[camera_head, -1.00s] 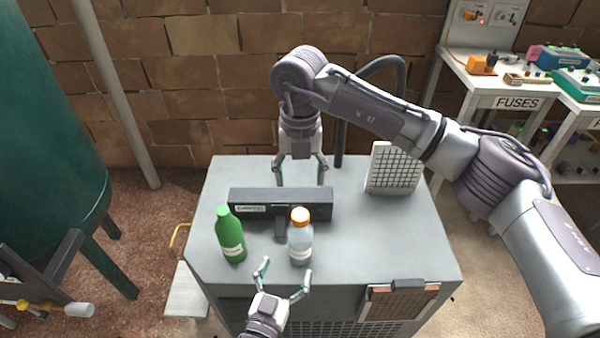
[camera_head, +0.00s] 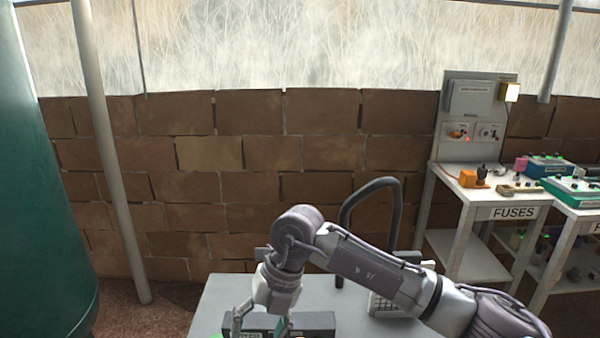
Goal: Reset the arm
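My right arm reaches in from the right, and its gripper (camera_head: 260,323) hangs over the grey cabinet top (camera_head: 215,295) near the bottom edge of the view. Its two fingers are spread apart, with nothing seen between them but the labelled dark box behind or below. My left gripper is out of view.
The dark box (camera_head: 318,321) lies on the cabinet, cut off by the lower edge. A pale gridded panel (camera_head: 383,306) stands partly behind my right arm. A black curved pipe (camera_head: 372,184) rises behind. The fuses table (camera_head: 482,197) is at right; a green tank (camera_head: 40,200) stands left.

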